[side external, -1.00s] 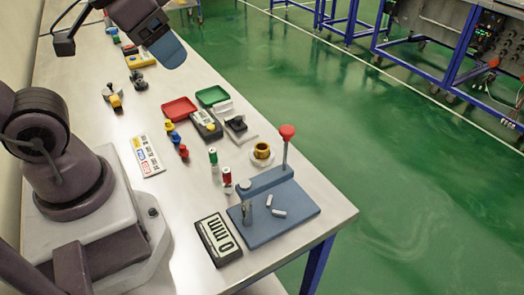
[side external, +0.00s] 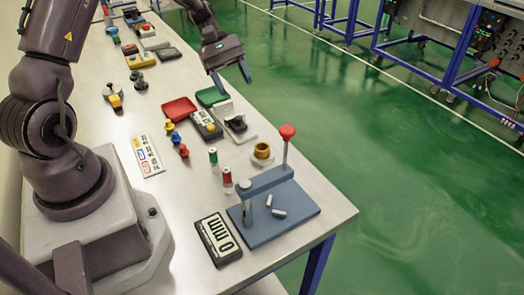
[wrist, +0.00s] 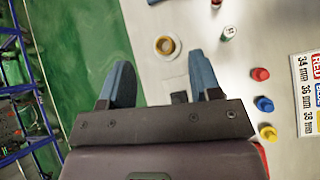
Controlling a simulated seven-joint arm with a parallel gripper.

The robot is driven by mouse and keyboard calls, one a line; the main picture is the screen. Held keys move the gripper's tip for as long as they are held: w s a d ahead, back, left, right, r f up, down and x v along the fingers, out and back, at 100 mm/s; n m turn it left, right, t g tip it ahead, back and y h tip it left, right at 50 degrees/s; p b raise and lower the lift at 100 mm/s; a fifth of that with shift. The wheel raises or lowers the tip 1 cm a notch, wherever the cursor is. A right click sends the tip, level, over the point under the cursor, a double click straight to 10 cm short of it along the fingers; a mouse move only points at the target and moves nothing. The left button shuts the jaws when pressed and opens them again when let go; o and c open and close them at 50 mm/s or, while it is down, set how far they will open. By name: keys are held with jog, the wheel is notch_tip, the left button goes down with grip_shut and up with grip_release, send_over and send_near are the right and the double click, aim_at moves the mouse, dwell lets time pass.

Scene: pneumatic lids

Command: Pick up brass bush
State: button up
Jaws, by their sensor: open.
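The brass bush (side external: 262,150) is a short golden ring. It stands on a pale base on the bench, left of the red-knobbed lever in the side external view. In the wrist view the brass bush (wrist: 165,46) shows from above with its hole visible, ahead of and between the fingertips. My gripper (side external: 232,79) is open and empty, up in the air beyond the bush, above the far side of the trays. Its two blue fingers also show in the wrist view (wrist: 160,60), apart from the bush.
A blue press (side external: 290,222) with a red knob (side external: 287,131) and loose pale pins stands in front of the bush. Red and green capped cylinders (side external: 227,177) stand to its left. A red tray (side external: 179,109), green tray (side external: 208,97) and black part (side external: 236,124) lie behind.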

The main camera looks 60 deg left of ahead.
aim_at(268, 149)
jog(key=a+f+n+t+h, duration=0.1)
jog(key=a+f+n, duration=0.1)
jog(key=f, duration=0.1)
jog(key=a+f+n+t+h, duration=0.1)
jog(key=a+f+n, duration=0.1)
jog(key=f, duration=0.2)
jog(key=a+f+n+t+h, duration=0.1)
jog(key=a+f+n, duration=0.1)
jog(key=f, duration=0.2)
jog(key=shift+s+t, duration=0.1)
jog(key=shift+t, duration=0.2)
jog(key=shift+f+n+h, duration=0.3)
jog(key=x, duration=1.2)
jog(key=shift+d+f, duration=0.15)
jog(key=shift+d, duration=0.15)
jog(key=c, duration=0.9)
